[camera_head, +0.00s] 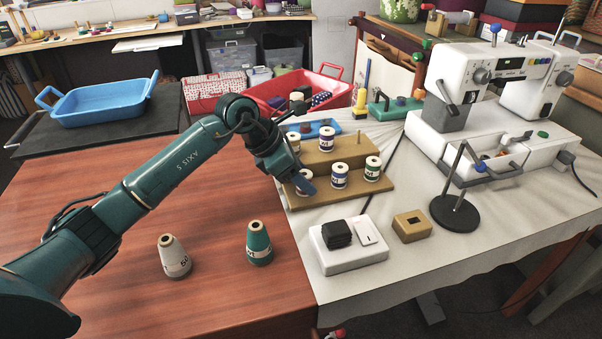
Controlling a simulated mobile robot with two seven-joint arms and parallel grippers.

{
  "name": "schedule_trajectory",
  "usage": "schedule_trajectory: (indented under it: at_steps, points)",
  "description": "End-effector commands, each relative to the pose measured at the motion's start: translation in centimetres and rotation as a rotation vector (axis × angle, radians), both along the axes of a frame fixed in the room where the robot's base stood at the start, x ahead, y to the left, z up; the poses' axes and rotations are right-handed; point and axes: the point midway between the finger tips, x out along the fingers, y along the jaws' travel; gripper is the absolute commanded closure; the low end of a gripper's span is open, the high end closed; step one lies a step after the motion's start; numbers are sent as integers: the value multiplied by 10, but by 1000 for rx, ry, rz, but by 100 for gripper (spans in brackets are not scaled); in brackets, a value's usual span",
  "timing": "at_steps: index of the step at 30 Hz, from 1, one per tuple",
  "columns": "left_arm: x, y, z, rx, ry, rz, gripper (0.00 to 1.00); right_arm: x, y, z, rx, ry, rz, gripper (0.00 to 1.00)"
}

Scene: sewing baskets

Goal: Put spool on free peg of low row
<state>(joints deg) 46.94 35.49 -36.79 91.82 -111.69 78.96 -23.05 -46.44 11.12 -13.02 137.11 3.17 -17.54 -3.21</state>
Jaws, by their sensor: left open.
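A tan two-step spool stand (345,192) stands on the white cloth. On its low row, a spool at the left end (305,180) is partly covered by my gripper. My right gripper is out of view.
A grey cone (174,256) and a green cone (259,244) stand on the wooden table. A white box (345,258), a tan block (412,226) and a dark spindle stand (454,212) are in front. The sewing machine (490,120) stands right; a red basket (300,85) is behind.

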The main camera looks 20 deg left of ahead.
Motion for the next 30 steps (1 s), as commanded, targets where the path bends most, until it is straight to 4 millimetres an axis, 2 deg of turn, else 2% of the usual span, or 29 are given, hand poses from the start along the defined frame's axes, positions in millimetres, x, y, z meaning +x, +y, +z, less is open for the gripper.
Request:
schedule_trajectory:
  at_steps: [1,9,15,21,30]
  points:
    - [-1,6,9,2,-5,4,44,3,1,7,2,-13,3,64]
    - [-21,36,61,2,-5,4,44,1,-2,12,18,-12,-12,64]
    - [-34,55,91,3,-3,2,44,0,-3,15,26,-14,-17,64]
    - [-40,63,106,0,-1,1,44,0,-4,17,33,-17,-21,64]
    - [-41,64,108,0,0,0,44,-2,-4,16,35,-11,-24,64]
